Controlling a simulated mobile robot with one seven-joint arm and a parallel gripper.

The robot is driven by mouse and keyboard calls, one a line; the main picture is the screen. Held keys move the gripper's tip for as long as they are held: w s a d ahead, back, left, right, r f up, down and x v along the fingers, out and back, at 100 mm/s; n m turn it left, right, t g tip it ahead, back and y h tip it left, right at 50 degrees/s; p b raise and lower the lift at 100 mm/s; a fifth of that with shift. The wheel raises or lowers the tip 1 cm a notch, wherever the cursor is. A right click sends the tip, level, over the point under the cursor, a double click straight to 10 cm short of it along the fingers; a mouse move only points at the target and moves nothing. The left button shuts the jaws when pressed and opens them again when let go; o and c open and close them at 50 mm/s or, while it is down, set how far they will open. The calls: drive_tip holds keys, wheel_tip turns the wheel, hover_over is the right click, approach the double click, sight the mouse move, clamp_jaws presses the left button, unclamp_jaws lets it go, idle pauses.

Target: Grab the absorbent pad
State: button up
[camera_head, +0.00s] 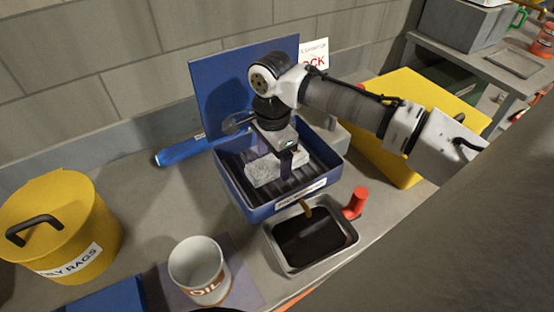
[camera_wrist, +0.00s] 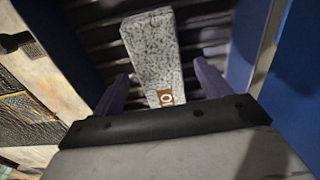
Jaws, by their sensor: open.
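The absorbent pad appears to be the speckled grey-white block (camera_head: 262,172) lying in the open blue box (camera_head: 232,190) in the head view. In the wrist view the pad (camera_wrist: 152,48) runs lengthwise away from me, with a small brown patch and a ring mark at its near end. My gripper (camera_head: 287,160) is over the box, pointing down at the pad. In the wrist view its two purple fingers (camera_wrist: 161,76) are apart, one on each side of the pad's near end, with gaps visible. Part of the pad is hidden by my gripper in the head view.
The blue lid (camera_head: 225,80) stands up behind the box. A black-filled tray (camera_head: 310,240) and a red cylinder (camera_head: 355,203) are in front. An oil container (camera_head: 199,270), a yellow rag bin (camera_head: 60,225) and a blue-handled tool (camera_head: 182,151) are left. A yellow case (camera_head: 400,165) is right.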

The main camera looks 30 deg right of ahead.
drive_tip(key=c, duration=1.1)
drive_tip(key=shift+o, duration=0.2)
